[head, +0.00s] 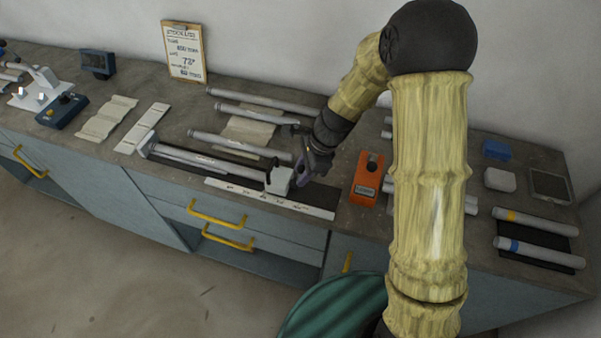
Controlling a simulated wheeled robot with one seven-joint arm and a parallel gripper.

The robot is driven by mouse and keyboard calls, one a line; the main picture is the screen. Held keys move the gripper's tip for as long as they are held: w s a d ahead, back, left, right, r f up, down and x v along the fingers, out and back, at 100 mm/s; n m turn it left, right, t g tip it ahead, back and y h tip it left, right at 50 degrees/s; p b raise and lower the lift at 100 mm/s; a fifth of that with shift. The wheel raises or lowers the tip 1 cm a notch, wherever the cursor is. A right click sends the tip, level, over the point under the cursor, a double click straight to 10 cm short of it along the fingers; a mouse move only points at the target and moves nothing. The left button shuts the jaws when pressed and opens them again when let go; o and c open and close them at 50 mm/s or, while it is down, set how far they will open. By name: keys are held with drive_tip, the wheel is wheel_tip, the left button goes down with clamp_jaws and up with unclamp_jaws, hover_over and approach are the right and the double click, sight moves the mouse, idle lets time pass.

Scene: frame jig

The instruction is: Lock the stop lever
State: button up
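The frame jig lies on the worktop, with a grey tube (205,159) along it. A dark end piece (146,146) is at the tube's left end, and a pale stop block (279,180) is at its right end. I cannot clearly make out a separate stop lever; it may be part of this block or hidden by my gripper. My gripper (306,175) points down just right of the stop block, very close to it. I cannot tell whether they touch. Its fingers are small and dark, and nothing is visibly held.
A white scale strip (268,198) runs along the front. Loose tubes (255,118) lie behind the jig. An orange device (368,180) stands close on the right. A clipboard (184,51) leans on the wall. My arm covers part of the worktop on the right.

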drive_tip(key=shift+x, duration=0.75)
clamp_jaws()
drive_tip(key=shift+w+d, duration=0.1)
drive_tip(key=shift+w, duration=0.1)
drive_tip(key=shift+s, duration=0.1)
